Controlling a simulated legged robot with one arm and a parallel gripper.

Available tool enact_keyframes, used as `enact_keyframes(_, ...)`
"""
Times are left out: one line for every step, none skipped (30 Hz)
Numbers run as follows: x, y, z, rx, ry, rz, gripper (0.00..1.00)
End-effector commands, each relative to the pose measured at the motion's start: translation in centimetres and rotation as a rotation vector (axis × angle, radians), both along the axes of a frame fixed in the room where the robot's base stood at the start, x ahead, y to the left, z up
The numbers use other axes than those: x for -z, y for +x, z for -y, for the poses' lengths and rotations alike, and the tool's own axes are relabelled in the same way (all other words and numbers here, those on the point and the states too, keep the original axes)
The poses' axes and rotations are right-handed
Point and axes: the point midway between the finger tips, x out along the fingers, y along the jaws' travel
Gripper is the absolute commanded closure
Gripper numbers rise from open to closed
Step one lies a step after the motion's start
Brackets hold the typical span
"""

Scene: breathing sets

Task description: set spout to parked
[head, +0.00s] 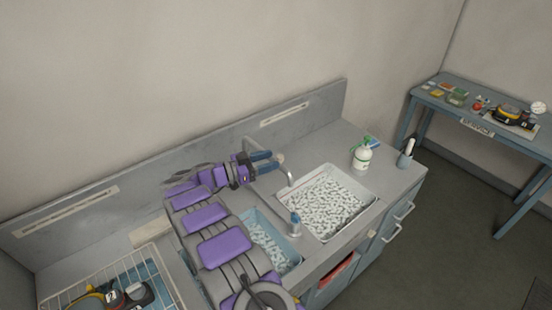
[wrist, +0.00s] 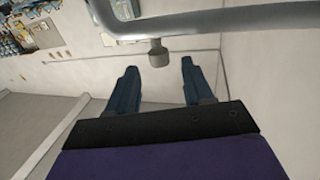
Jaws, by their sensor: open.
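In the wrist view the thick grey tube (wrist: 215,22) crosses the top of the picture, beyond the fingertips. A short round grey knob (wrist: 158,52) shows in the gap between the open fingers (wrist: 158,66). I cannot tell whether the fingers touch the spout. My arm hides part of the counter.
The white basin and a blue basin (head: 294,262) both hold pale pieces. A blue-topped fitting (head: 295,226) stands between them. A white bottle (head: 361,158) and a brush holder (head: 404,160) stand right. A wire rack (head: 70,291) is at left. A wall and backsplash (head: 215,135) lie close behind.

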Motion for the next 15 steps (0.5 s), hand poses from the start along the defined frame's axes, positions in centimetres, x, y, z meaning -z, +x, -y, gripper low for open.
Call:
enact_keyframes(0.1,-0.4,-1.3,-0.004,-0.003,0.001,0.49)
enact_keyframes(0.2,-0.7,-2.0,-0.003,-0.002,0.000,0.49)
enact_keyframes(0.2,-0.9,-2.9,-0.004,-0.003,0.001,0.49)
enact_keyframes(0.1,-1.1,-3.6,-0.006,-0.003,0.001,0.49)
enact_keyframes(0.2,-1.4,-4.3,-0.007,-0.001,0.002,0.49)
enact_keyframes(0.2,-1.7,-5.1,-0.005,-0.001,0.002,0.49)
enact_keyframes(0.3,-1.9,-5.7,-0.003,-0.004,0.001,0.49)
enact_keyframes(0.3,-2.2,-6.4,-0.003,-0.006,0.000,0.49)
enact_keyframes(0.4,-2.6,-7.2,-0.005,-0.005,0.000,0.49)
enact_keyframes(0.3,-2.7,-7.8,-0.005,-0.004,-0.001,0.49)
enact_keyframes(0.3,-2.9,-8.2,-0.004,-0.003,0.001,0.49)
enact_keyframes(0.2,-3.1,-8.9,-0.005,-0.001,0.002,0.49)
enact_keyframes(0.2,-3.4,-9.4,-0.005,-0.002,0.001,0.49)
enact_keyframes(0.3,-3.6,-9.8,-0.004,-0.001,-0.001,0.49)
enact_keyframes(0.2,-3.7,-10.2,-0.002,-0.002,0.000,0.49)
